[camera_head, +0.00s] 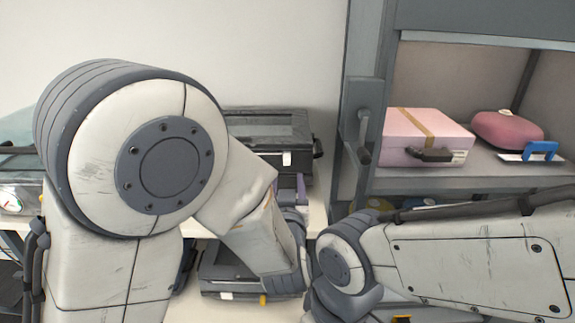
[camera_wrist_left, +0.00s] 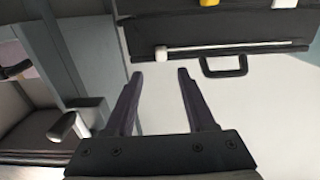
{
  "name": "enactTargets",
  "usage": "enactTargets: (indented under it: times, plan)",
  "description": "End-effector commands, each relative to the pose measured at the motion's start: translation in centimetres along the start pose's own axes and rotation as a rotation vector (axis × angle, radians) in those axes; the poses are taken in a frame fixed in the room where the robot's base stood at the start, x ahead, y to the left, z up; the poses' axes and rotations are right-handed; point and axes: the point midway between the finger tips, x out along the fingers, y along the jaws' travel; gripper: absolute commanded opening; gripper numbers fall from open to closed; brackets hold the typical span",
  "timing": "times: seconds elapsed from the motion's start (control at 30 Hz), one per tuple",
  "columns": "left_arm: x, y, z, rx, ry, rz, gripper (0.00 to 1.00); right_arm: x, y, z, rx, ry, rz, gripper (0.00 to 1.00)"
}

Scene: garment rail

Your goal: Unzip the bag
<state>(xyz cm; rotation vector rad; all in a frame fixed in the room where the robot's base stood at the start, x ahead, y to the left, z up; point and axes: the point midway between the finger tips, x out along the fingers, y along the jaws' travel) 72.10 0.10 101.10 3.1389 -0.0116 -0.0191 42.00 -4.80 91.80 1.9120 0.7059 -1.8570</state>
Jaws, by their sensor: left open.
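A dark case-like bag (camera_head: 265,127) with a white tag sits on the white surface in the head view. A second dark case (camera_head: 240,272) with white and yellow tags is lower down. In the left wrist view a dark case (camera_wrist_left: 210,27) with a pale strip and a black handle (camera_wrist_left: 224,67) fills the upper right; I cannot tell which of the two it is. My left gripper (camera_wrist_left: 159,76) is open and empty, its fingertips just short of that case. In the head view its fingers are mostly hidden behind my arm. My right gripper does not show.
A grey cabinet stands to the right, its shelf holding a pink box (camera_head: 420,135), a pink rounded bag (camera_head: 508,131) and a blue-handled object (camera_head: 540,150). A cabinet handle (camera_head: 364,135) juts out near the dark bag. My two arms block much of the front.

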Motion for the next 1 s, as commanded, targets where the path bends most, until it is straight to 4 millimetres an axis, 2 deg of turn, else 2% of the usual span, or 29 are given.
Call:
enactTargets:
  times: [0.17, 0.4, 0.6, 0.77, 1.0]
  plan:
    - [1.8, -0.3, -0.2, 0.003, 0.014, -0.013, 0.55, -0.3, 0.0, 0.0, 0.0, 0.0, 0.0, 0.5]
    - [6.4, -0.3, -0.3, 0.003, 0.012, -0.011, 0.55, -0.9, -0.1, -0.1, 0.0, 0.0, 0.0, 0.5]
    - [9.2, -0.2, -0.3, 0.003, 0.012, -0.009, 0.55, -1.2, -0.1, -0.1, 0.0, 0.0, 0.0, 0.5]
    - [10.3, -0.2, -0.3, 0.003, 0.012, -0.008, 0.55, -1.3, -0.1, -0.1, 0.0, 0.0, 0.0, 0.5]
    - [10.4, -0.2, -0.3, 0.003, 0.012, -0.007, 0.55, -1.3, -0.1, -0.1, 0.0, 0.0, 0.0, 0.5]
